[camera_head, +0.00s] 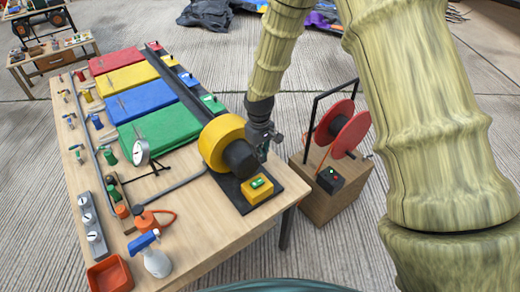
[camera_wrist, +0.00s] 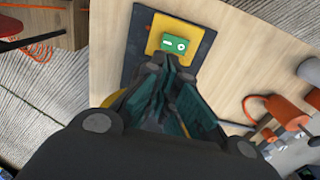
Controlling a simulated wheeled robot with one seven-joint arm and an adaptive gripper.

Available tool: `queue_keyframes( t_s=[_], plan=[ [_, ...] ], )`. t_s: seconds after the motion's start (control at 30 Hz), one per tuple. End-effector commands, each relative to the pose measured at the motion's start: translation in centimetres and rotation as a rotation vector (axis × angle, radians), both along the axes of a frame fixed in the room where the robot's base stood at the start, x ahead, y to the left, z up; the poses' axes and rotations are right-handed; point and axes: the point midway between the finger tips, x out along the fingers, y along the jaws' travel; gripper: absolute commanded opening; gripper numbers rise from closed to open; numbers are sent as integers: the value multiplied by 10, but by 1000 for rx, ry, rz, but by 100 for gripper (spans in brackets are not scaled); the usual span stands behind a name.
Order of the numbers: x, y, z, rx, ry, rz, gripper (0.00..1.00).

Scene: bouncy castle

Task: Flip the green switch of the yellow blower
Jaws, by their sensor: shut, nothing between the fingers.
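The yellow blower (camera_head: 222,138) has a round yellow housing and a dark cylinder, and stands on a dark base plate near the right edge of the wooden table. A yellow box with a green switch (camera_head: 257,183) sits on the front of that plate. In the wrist view the green switch (camera_wrist: 174,44) shows just beyond my fingertips. My gripper (camera_head: 264,148) is beside the blower's dark cylinder, behind the switch box in the head view. In the wrist view my gripper (camera_wrist: 170,70) is shut and empty. I cannot tell whether its tips touch the yellow box.
A red reel (camera_head: 350,130) with a black control box stands on a wooden crate (camera_head: 325,205) right of the table. Coloured panels (camera_head: 150,100) lie behind the blower.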

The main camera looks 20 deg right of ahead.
Motion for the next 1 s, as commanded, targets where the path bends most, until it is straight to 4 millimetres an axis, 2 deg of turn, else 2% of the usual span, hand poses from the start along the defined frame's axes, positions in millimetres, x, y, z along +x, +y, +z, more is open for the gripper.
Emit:
queue_keyframes(
  t_s=[0.6,0.8,1.0],
  plan=[
    [-1,-1,-74,0,3,-2,0],
    [0,-1,-91,0,1,0,0],
    [0,-1,-100,0,1,0,0]
  ],
)
